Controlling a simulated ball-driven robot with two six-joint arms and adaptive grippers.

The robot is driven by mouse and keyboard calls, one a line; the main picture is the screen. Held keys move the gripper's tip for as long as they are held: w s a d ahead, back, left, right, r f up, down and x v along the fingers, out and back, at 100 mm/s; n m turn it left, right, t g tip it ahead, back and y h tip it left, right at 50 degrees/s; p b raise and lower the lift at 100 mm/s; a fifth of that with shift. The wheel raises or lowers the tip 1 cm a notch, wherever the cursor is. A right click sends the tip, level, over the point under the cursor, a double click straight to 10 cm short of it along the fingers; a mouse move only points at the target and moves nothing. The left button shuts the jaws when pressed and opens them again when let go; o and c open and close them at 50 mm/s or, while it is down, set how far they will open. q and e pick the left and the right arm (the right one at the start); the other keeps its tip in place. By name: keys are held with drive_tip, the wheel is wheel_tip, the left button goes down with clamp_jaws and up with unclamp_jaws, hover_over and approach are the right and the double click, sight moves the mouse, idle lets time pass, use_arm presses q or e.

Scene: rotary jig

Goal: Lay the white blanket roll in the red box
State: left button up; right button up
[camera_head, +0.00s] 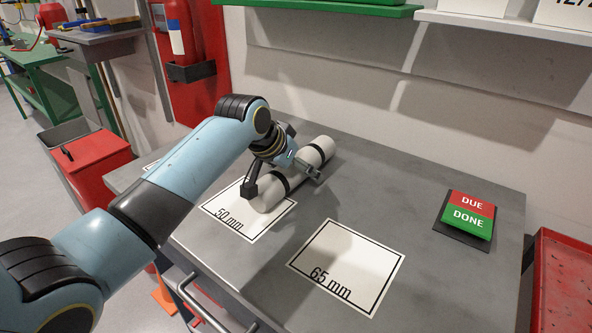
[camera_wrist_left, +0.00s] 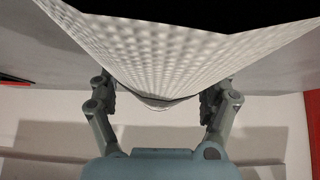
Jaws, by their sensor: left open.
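The white blanket roll (camera_head: 268,197) with dark bands lies on the grey workbench, partly over the "50 mm" sheet. My left gripper (camera_head: 283,181) is over the roll, with its open fingers on either side of it. In the left wrist view the pale, dimpled roll (camera_wrist_left: 150,55) fills the space between the fingers (camera_wrist_left: 158,100); I cannot tell whether they touch it. A red tray-like box (camera_head: 562,285) is cut off at the right edge. Another red box-shaped unit (camera_head: 95,155) stands left of the bench. My right gripper is not in view.
The grey bench (camera_head: 400,190) is mostly clear at the middle right. A "65 mm" sheet (camera_head: 348,265) lies flat in front, and a red-and-green DUE/DONE sign (camera_head: 468,215) stands at the right. Shelves (camera_head: 330,6) hang on the wall behind.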

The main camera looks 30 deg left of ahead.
use_arm(q)
clamp_jaws()
drive_tip(key=shift+r, duration=0.1)
idle(0.4)
